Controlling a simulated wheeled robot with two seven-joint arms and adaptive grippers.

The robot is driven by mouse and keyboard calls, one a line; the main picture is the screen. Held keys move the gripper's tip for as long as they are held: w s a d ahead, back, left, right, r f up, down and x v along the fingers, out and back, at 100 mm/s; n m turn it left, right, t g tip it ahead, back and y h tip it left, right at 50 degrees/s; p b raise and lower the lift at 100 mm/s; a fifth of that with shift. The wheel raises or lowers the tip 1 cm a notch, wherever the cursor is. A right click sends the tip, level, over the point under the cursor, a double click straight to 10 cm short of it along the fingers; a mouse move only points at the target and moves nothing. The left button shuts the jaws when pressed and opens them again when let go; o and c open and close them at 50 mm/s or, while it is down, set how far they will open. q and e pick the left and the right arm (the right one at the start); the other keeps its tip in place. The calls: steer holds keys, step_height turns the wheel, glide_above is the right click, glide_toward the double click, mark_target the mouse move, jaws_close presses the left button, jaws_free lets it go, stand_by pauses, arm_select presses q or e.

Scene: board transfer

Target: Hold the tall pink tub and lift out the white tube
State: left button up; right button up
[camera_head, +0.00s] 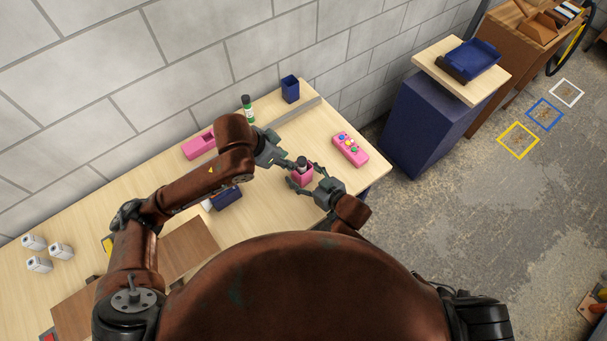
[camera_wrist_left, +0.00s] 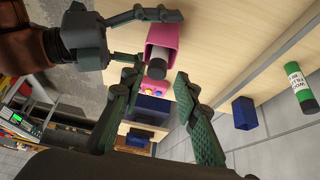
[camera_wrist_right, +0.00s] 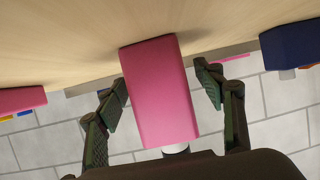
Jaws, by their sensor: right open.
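The tall pink tub (camera_head: 302,178) stands on the table between my two grippers. The white tube (camera_wrist_left: 155,70), with a dark cap, sticks up out of the tub, which also shows in the left wrist view (camera_wrist_left: 163,32). My left gripper (camera_wrist_left: 158,78) is open, with a finger on each side of the tube and visible gaps. My right gripper (camera_wrist_right: 160,82) is open around the tub (camera_wrist_right: 160,90), one finger on each side with gaps. In the right wrist view only a little of the white tube (camera_wrist_right: 176,149) shows past the tub's rim.
A pink controller with coloured buttons (camera_head: 350,149) lies right of the tub. A dark blue cup (camera_head: 290,89), a green-and-white bottle (camera_head: 248,108) and a long pink box (camera_head: 199,146) stand along the back. A dark blue box (camera_head: 226,197) sits under my left arm.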

steer(key=shift+c, duration=0.3)
steer(key=c, duration=1.1)
arm_select(q)
steer(key=shift+o, duration=1.4)
steer(key=shift+d, duration=0.1)
arm_select(e)
steer(key=shift+c, duration=0.3)
arm_select(q)
steer(key=shift+o, duration=0.5)
steer(key=shift+w+d+n, duration=0.15)
steer(key=shift+d+n, duration=0.05)
steer(key=shift+n, duration=0.2)
steer(key=n+g+y, duration=0.3)
steer(key=n+y, duration=0.2)
steer(key=n, duration=0.6)
glide_toward(302, 160)
steer(key=f, duration=0.2)
steer(key=a+f, duration=0.1)
steer(key=f, duration=0.2)
steer(key=shift+w+f, duration=0.15)
steer(key=shift+f, duration=0.05)
steer(key=shift+d+f, duration=0.15)
steer(key=shift+f, duration=1.2)
steer(key=shift+d+f, duration=0.15)
steer(key=shift+f, duration=1.25)
